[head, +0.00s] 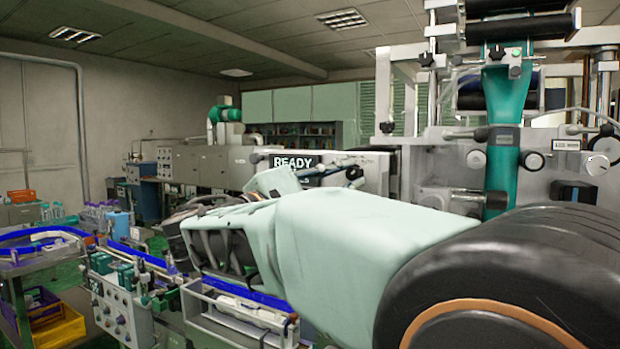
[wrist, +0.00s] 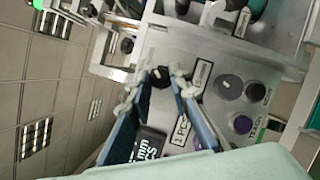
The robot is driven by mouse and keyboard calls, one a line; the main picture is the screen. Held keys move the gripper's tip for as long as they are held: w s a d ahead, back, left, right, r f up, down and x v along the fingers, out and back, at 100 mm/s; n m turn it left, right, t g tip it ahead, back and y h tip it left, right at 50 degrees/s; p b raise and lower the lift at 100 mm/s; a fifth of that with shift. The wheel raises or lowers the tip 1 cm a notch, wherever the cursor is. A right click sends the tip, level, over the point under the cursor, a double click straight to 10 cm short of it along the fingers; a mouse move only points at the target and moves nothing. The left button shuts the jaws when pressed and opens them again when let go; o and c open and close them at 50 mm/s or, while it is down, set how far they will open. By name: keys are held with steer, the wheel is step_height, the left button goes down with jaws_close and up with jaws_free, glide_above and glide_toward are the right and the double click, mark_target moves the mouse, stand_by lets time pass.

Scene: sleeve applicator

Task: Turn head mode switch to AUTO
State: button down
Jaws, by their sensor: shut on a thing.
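In the wrist view my gripper (wrist: 164,79) has its two blue-padded fingers closed around a small black knob (wrist: 160,74) on a grey control panel (wrist: 218,112). The knob is partly covered by the fingertips, so its pointer and setting cannot be read. I cannot read a label that names it as the head mode switch. In the head view the panel's dark display (head: 296,163) reads READY, and my own arm hides most of the panel and the gripper.
In the wrist view, dark round controls (wrist: 229,88) and a purple one (wrist: 242,124) sit beside the fingers. A black display (wrist: 150,144) lies behind them. In the head view the applicator with a green sleeve web (head: 497,100) stands right, and a conveyor (head: 240,309) runs below my arm.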

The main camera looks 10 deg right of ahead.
steer(key=c, duration=1.8)
jaws_free()
steer(key=shift+o, duration=0.2)
steer(key=v, duration=1.2)
steer(key=shift+f, duration=0.1)
